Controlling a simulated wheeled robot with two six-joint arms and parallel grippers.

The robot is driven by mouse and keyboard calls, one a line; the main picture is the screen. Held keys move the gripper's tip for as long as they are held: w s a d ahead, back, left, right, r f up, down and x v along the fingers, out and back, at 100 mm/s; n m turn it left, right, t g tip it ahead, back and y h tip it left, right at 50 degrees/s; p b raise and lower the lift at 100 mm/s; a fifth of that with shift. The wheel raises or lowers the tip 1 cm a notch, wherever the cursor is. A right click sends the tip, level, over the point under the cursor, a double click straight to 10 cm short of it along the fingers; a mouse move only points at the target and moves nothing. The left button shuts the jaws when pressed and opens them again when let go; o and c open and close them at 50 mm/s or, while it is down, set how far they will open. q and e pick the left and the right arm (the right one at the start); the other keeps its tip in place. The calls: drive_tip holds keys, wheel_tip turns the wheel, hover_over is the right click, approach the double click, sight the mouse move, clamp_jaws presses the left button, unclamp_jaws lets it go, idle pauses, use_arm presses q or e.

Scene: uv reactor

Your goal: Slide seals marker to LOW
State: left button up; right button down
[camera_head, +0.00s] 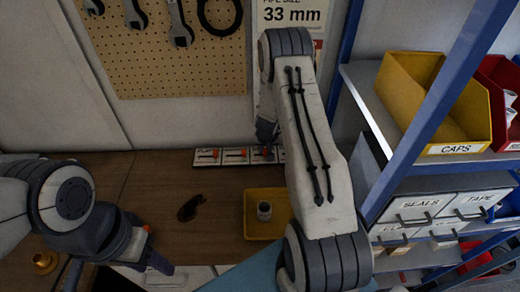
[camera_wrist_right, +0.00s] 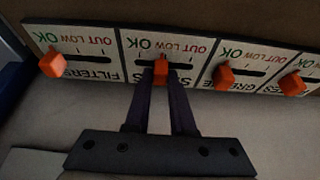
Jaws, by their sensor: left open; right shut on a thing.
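The supply board (camera_head: 237,156) lies at the back of the bench and carries several cards with orange slide markers. In the right wrist view the cards appear upside down, each with OK, LOW and OUT over a slot. My right gripper (camera_wrist_right: 160,82) is shut on the orange seals marker (camera_wrist_right: 160,67) of the second card from the left. This marker stands about mid-slot, near the LOW word and right of OK; the fingers hide most of the card's name. My left gripper (camera_head: 158,262) is open and empty over the front of the bench, away from the board.
The filters marker (camera_wrist_right: 53,62) and grease marker (camera_wrist_right: 223,76) sit close on either side of the right fingers. A yellow tray (camera_head: 256,199) with a white fitting and a dark object (camera_head: 190,207) lie on the bench. A blue-framed shelf (camera_head: 432,115) stands right.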

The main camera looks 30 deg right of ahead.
drive_tip(key=shift+w+a, duration=0.1)
drive_tip(key=shift+a, duration=0.1)
use_arm(q)
drive_tip(key=shift+s+a, duration=0.1)
drive_tip(key=shift+a, duration=0.2)
use_arm(e)
drive_tip(key=shift+d, duration=0.1)
drive_tip(key=c, duration=0.8)
unclamp_jaws()
drive_tip(key=shift+o, duration=0.2)
use_arm(q)
drive_tip(key=shift+a, duration=0.1)
use_arm(e)
drive_tip(key=shift+r, duration=0.1)
use_arm(q)
wheel_tip(320, 180, up, 4)
drive_tip(key=p, duration=0.3)
drive_tip(key=shift+f, duration=0.25)
use_arm(e)
drive_tip(key=v, duration=1)
drive_tip(key=shift+r, duration=0.1)
